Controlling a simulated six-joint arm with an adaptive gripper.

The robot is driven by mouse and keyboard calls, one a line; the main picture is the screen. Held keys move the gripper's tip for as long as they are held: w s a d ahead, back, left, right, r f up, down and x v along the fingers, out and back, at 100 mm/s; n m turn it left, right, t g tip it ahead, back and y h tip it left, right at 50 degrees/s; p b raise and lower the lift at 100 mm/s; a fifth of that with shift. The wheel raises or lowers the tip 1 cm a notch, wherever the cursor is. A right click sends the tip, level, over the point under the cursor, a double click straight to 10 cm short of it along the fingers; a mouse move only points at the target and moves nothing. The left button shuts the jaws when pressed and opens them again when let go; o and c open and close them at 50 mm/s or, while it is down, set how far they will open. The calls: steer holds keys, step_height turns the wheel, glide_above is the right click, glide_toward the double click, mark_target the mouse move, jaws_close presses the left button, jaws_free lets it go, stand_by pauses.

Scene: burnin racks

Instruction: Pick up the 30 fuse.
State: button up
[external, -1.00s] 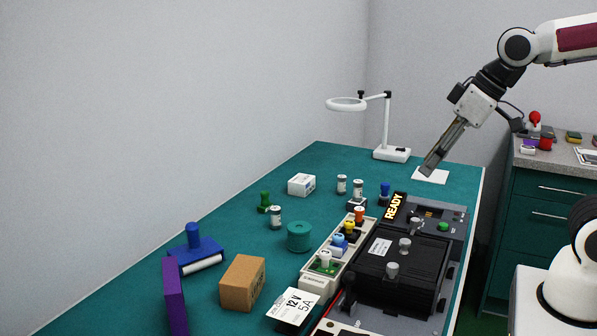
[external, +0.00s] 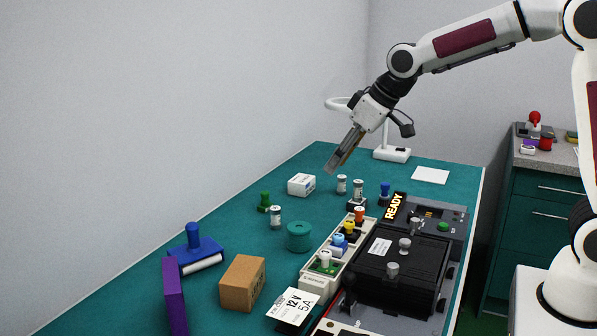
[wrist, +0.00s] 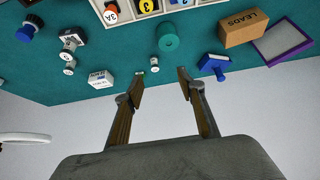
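Three small fuse-like cylinders with pale caps stand on the teal bench. One (external: 275,217) is by the teal spool and shows in the wrist view (wrist: 154,62). Another (external: 341,184) is farther back; in the wrist view (wrist: 68,58) its label is too small to read fully. The third (external: 358,188) stands in a black holder. I cannot tell which is marked 30. My gripper (external: 333,168) is in the air above the back of the bench, tilted down to the left. In the wrist view its fingers (wrist: 160,76) are apart with nothing between them.
A white box (external: 301,185), green knobbed piece (external: 264,203), teal spool (external: 299,237) and brown box (external: 242,283) stand on the left and middle. A fuse rack (external: 318,284) and black machine (external: 400,270) fill the right. A magnifier lamp (external: 392,154) stands behind my gripper.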

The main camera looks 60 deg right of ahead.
glide_toward(276, 208)
steer(key=x, duration=0.2)
steer(key=shift+w+f, duration=0.1)
steer(key=shift+f, duration=0.2)
steer(key=shift+f, duration=0.1)
steer(key=shift+x, duration=1.2)
steer(key=shift+w+a, duration=0.1)
steer(key=shift+w, duration=0.05)
steer(key=shift+x, duration=2.5)
jaws_close()
